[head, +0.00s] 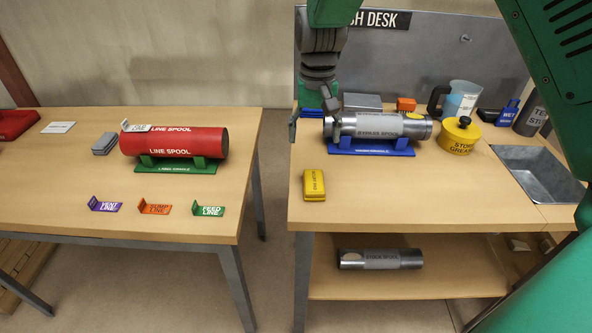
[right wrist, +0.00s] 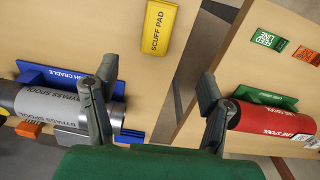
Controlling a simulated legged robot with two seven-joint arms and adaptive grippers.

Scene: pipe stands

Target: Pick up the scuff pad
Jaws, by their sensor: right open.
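The scuff pad (head: 314,185) is a small yellow block lying flat on the right desk, near its left front corner. It also shows at the top of the right wrist view (right wrist: 159,28), with its label readable. My right gripper (head: 311,116) reaches down from the top in the head view, over the desk's left edge and beyond the pad, beside the steel bypass spool. In the right wrist view its fingers (right wrist: 152,95) are spread wide with nothing between them, and the pad lies apart from them. My left gripper is not in view.
The bypass spool (head: 378,125) rests on a blue cradle (head: 370,150) behind the pad. A yellow grease tub (head: 459,135) and a metal basin (head: 538,172) are farther right. A gap separates the left table, with its red line spool (head: 174,141). Bare desk surrounds the pad.

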